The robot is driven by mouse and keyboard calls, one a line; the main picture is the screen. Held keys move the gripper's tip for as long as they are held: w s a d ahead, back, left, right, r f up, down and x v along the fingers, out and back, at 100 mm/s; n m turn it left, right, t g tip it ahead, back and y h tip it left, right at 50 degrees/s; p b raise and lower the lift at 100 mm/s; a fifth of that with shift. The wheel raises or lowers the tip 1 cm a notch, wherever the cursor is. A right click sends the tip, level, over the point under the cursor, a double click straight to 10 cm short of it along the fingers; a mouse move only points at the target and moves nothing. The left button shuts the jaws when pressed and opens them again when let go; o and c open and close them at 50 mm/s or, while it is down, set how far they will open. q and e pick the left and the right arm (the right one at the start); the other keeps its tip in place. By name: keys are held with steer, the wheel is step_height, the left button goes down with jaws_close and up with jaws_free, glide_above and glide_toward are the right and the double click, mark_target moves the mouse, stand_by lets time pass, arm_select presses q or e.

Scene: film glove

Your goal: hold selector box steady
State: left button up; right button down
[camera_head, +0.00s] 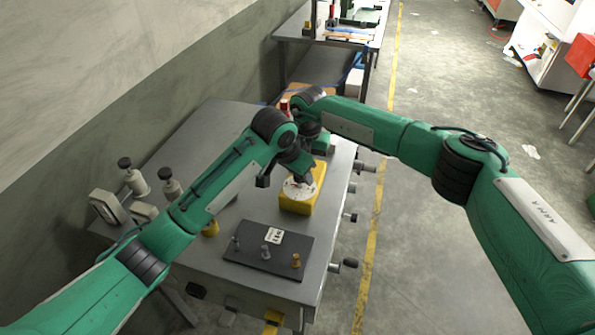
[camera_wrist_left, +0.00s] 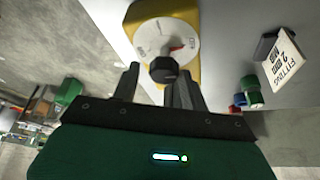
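The selector box (camera_head: 297,203) is yellow with a white dial face and stands on the grey workbench, near its right edge. In the left wrist view the box (camera_wrist_left: 193,71) shows its round dial (camera_wrist_left: 148,40), a red mark and a black knob (camera_wrist_left: 163,69). My left gripper (camera_wrist_left: 155,80) is open, its two fingers apart on either side of the knob; contact cannot be made out. In the head view my left gripper (camera_head: 299,180) is over the dial and partly hides it.
A dark plate (camera_head: 266,257) with small knobs and a white card lies in front of the box. Grey fixtures with black knobs (camera_head: 133,176) stand at the bench's left. A lettered card (camera_wrist_left: 282,60) shows in the left wrist view.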

arm_select(q)
steer(key=shift+o, duration=0.6)
steer(key=shift+a+f, duration=0.1)
arm_select(e)
steer(key=shift+s+d+f, duration=0.1)
steer(key=shift+d+f, duration=0.05)
steer(key=shift+f, duration=0.2)
arm_select(q)
steer(key=shift+a+r, duration=0.1)
steer(key=shift+r, duration=0.2)
steer(key=v, duration=1.1)
steer(key=shift+s+r, duration=0.25)
arm_select(e)
steer(key=shift+w+r, duration=0.2)
steer(key=shift+r, duration=2.2)
arm_select(q)
steer(key=shift+w+f, duration=0.1)
steer(key=shift+w, duration=0.1)
arm_select(e)
steer(key=shift+r, duration=0.25)
